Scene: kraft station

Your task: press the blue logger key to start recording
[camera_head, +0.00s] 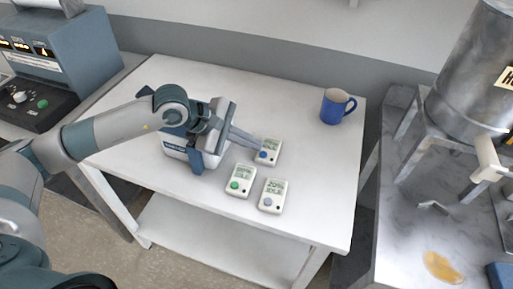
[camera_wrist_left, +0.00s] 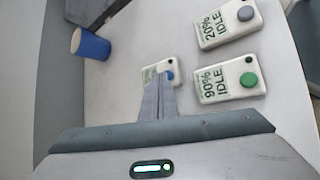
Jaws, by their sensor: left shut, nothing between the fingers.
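The logger with the blue key (camera_head: 270,146) lies on the white table (camera_head: 300,95), farthest back of three small white loggers. Its blue key (camera_head: 263,155) also shows beside the fingertips in the left wrist view (camera_wrist_left: 170,75). My left gripper (camera_head: 257,145) is shut and empty, its fingertips at the logger's left edge, close to the key. I cannot tell whether they touch it. The fingers hide part of this logger in the left wrist view, and its display is unreadable. My right gripper is not in view.
The green-key logger (camera_head: 240,180) reads 90% IDLE in the wrist view, the grey-key one (camera_head: 272,195) 20% IDLE. A blue mug (camera_head: 334,108) stands at the back right. A white and blue device (camera_head: 178,152) sits beneath my left arm. A metal vessel (camera_head: 470,75) stands right.

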